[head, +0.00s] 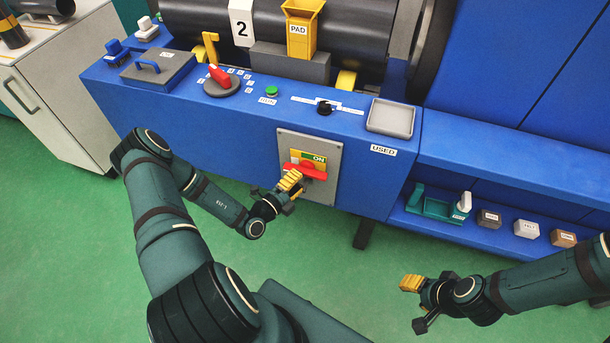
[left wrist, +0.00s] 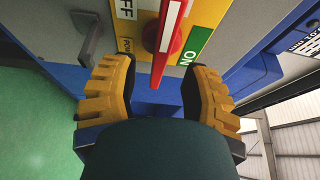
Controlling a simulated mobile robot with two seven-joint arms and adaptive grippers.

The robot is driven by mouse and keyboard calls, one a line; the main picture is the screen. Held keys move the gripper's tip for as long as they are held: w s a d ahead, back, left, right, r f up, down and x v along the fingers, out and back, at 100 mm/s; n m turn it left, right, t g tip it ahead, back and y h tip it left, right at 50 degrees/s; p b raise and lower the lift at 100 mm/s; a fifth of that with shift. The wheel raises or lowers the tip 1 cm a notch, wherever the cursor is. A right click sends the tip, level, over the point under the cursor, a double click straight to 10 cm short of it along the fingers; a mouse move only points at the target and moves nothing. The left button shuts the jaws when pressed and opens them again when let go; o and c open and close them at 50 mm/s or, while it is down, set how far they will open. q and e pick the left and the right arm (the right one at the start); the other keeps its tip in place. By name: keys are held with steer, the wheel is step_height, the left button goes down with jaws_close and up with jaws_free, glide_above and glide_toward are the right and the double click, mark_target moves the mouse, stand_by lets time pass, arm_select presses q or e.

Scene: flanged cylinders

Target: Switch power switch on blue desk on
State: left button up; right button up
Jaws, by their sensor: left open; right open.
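The power switch is a red rotary handle (head: 305,171) on a yellow plate (head: 308,159) with a green ON label, set in a grey panel (head: 325,145) on the front of the blue desk (head: 230,127). In the head view the handle lies roughly level. My left gripper (head: 290,181) is close in front of the handle at its left end. In the left wrist view (left wrist: 160,95) its yellow fingers are spread, with the red handle (left wrist: 170,35) ahead between them; I cannot tell whether they touch. My right gripper (head: 415,295) is open and empty, low at the right, away from the desk.
On the desk top are a red-pointer dial (head: 221,82), a green button (head: 271,91), a black slider knob (head: 324,107) and a grey tray (head: 390,118) above the USED label. A lower blue shelf at right holds several small blocks (head: 488,218). Green floor is clear in front.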

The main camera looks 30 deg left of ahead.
mark_target(304, 175)
arm_select(q)
steer(key=shift+w+d+b, duration=0.15)
steer(key=shift+w+d, duration=0.05)
steer(key=shift+w, duration=0.75)
steer(key=shift+w+d+b, duration=0.15)
steer(key=shift+w, duration=0.8)
jaws_close()
